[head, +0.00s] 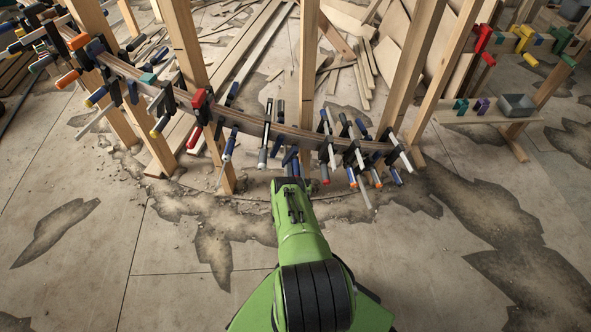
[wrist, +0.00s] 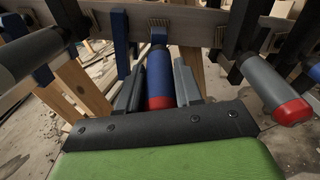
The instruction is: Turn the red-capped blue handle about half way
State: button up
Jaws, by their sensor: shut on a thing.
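The blue handle (wrist: 159,72) with its red cap (wrist: 161,102) stands between the two grey fingers of my gripper (wrist: 158,82) in the wrist view. The fingers are shut on it, one on each side, and the red end points toward my palm. The handle belongs to a clamp on the curved wooden stringer (wrist: 188,24) just beyond. In the head view my green arm reaches forward to the stringer (head: 240,122), and my gripper (head: 290,168) is at its lower side. The held handle is mostly hidden there.
A grey handle with a red cap (wrist: 285,100) sits close at right, and a plain grey handle (wrist: 30,52) at left. Several clamps crowd the stringer on both sides. Wooden posts (head: 305,60) stand behind. The cracked floor (head: 190,280) in front is clear.

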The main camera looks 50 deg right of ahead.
jog(key=m+t, duration=0.1)
jog(key=m, duration=0.2)
jog(key=shift+m+y+p, duration=0.3)
jog(key=shift+y+p, duration=0.1)
jog(key=m, duration=0.3)
jog(key=shift+t, duration=0.4)
jog(key=m, duration=0.4)
jog(key=shift+t, duration=0.4)
jog(key=shift+m+t+b, duration=0.4)
jog(key=shift+m+b, duration=0.05)
jog(key=shift+m, duration=1.45)
jog(key=o, duration=1)
jog(key=shift+d, duration=0.1)
